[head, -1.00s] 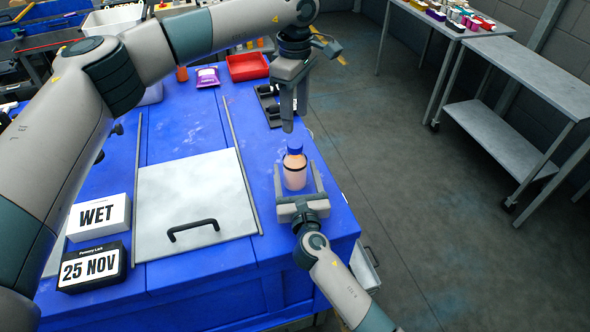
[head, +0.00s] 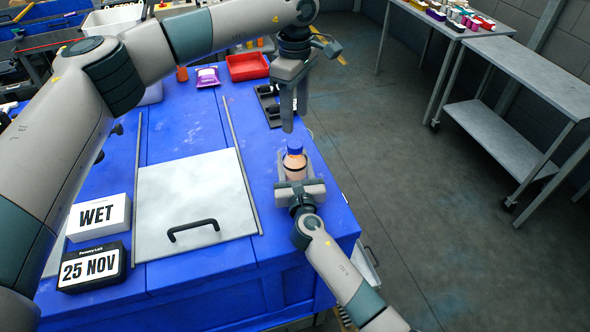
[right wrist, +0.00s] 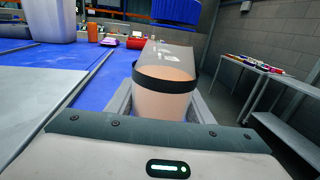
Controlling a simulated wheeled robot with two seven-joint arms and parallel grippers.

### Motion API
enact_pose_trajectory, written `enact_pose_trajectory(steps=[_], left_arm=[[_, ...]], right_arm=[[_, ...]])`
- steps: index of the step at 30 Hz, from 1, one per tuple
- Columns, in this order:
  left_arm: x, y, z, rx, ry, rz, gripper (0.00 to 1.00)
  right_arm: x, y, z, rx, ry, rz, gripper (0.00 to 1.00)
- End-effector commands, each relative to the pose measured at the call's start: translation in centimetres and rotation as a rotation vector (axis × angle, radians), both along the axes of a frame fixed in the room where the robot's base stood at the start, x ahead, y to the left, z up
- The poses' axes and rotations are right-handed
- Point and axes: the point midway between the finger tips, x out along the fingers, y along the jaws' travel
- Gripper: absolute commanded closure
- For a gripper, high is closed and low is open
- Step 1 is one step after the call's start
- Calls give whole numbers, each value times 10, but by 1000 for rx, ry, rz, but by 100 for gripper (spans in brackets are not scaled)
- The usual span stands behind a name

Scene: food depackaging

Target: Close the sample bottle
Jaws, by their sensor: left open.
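The sample bottle (head: 295,170) has a pinkish-beige body, a dark band and a blue cap (head: 294,147). It stands upright near the right edge of the blue table. My right gripper (head: 295,165) comes from the front, with its fingers closed in along both sides of the bottle. In the right wrist view the bottle (right wrist: 163,100) sits between the fingers, and the blue cap (right wrist: 175,12) shows above it, cut by the top edge. Whether the cap is seated is unclear. My left gripper (head: 289,125) points down, open and empty, just above the cap.
A grey hatch plate (head: 190,200) with a black handle lies left of the bottle. WET (head: 98,217) and 25 NOV (head: 92,267) blocks stand at the front left. A black holder (head: 268,106) and red tray (head: 248,66) lie farther back. Open floor is to the right.

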Motion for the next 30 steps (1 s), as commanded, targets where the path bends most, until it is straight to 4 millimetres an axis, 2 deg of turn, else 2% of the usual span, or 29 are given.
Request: enact_pose_trajectory(steps=[1, 2, 8, 14, 30], left_arm=[[0, 0, 0, 0, 0, 0, 53], [0, 0, 0, 0, 0, 0, 53], [0, 0, 0, 0, 0, 26, 53], [0, 0, 0, 0, 0, 153, 53], [0, 0, 0, 1, 0, 901, 53]], right_arm=[[0, 0, 0, 0, 0, 0, 93], [0, 0, 0, 0, 0, 0, 100], [0, 0, 0, 0, 0, 0, 100], [0, 0, 0, 0, 0, 0, 100], [0, 0, 0, 0, 1, 0, 100]])
